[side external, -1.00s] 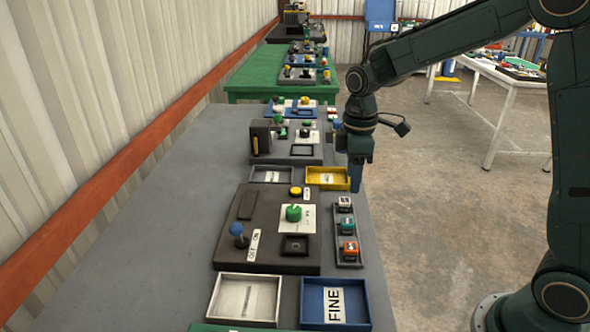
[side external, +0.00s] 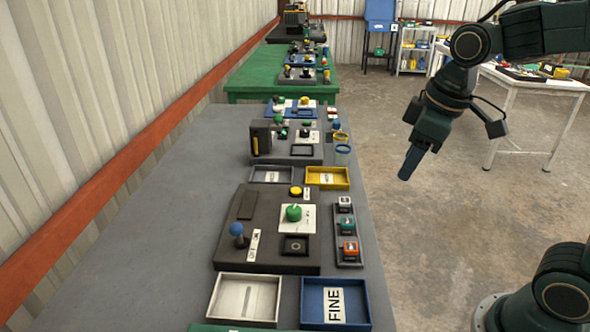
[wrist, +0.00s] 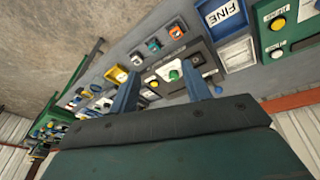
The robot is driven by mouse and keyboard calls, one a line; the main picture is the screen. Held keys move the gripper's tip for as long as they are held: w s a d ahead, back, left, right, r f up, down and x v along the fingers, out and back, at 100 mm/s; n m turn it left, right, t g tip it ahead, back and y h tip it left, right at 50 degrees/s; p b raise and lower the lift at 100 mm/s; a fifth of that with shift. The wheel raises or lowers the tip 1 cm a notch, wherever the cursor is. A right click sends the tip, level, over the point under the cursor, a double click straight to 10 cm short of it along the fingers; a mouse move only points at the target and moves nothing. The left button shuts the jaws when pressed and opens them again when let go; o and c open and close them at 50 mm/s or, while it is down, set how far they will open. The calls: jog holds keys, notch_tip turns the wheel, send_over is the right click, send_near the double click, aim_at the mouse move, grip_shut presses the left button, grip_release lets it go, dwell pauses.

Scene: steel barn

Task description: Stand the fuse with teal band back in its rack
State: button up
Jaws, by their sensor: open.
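The fuse with teal band (side external: 347,223) stands in the middle place of the small dark rack (side external: 347,264) along the table's right edge. In the wrist view the same fuse (wrist: 154,44) is between its neighbours in the rack, above the space between my fingers. It looks upright; its seating depth cannot be made out. A fuse with an orange band (side external: 349,248) and one with a pale band (side external: 345,202) fill the rack's other places. My gripper (side external: 407,172) is open and empty, raised to the right of the table and apart from the rack.
A dark panel (side external: 225,235) with a blue-knobbed lever and a green knob (side external: 294,213) lies left of the rack. A yellow tray (side external: 344,187) is behind the rack, a blue tray (side external: 363,312) marked FINE in front.

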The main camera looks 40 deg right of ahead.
jog(key=s+m+t, duration=0.2)
jog(key=s+m, duration=0.2)
jog(key=s, duration=0.6)
jog(key=shift+a+r, duration=0.25)
dwell(0.8)
